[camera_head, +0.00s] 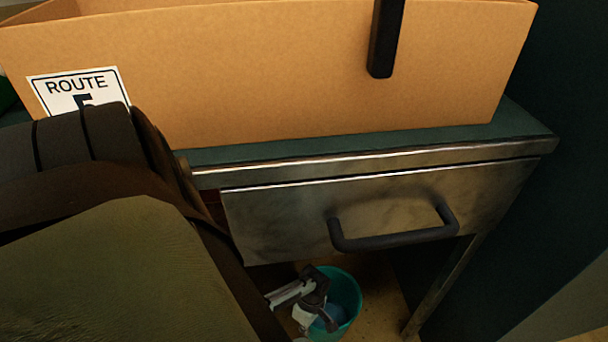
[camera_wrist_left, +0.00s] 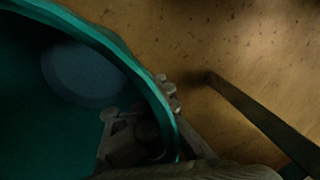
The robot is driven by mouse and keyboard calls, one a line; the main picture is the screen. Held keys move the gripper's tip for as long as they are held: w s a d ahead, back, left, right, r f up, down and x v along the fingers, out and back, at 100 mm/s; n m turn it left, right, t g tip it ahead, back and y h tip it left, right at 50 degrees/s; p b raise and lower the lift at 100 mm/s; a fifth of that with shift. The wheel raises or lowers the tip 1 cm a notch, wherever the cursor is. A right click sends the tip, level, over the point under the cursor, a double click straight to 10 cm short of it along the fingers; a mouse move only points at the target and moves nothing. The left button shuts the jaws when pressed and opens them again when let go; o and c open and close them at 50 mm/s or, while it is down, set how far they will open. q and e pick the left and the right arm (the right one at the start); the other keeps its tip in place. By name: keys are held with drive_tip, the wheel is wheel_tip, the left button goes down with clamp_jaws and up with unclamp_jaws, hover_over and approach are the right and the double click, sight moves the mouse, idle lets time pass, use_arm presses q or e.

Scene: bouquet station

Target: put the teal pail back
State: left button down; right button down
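The teal pail (camera_head: 346,296) is low under the table, below the drawer. Its open top shows a blue round patch inside. My left gripper (camera_head: 316,300) is at the pail's left side in the head view. In the left wrist view the pail (camera_wrist_left: 88,22) fills the left, and its wall runs between the fingers of my left gripper (camera_wrist_left: 166,118). One finger is inside and one outside, both close against the wall, so the gripper looks shut on the rim. The pail's underside is hidden. My right gripper is not recognisable in either view.
A large cardboard box (camera_head: 250,75) labelled ROUTE stands on the table (camera_head: 520,133). The metal drawer (camera_head: 290,215) with a dark handle (camera_head: 390,240) is above the pail. A table leg (camera_head: 432,290) stands right of it. A dark bar (camera_head: 386,40) crosses the box front.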

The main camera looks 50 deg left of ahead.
use_arm(q)
drive_tip(key=shift+f, duration=0.1)
use_arm(e)
drive_tip(key=shift+r, duration=0.1)
use_arm(q)
drive_tip(key=c, duration=1.5)
unclamp_jaws()
drive_tip(key=shift+o, duration=0.2)
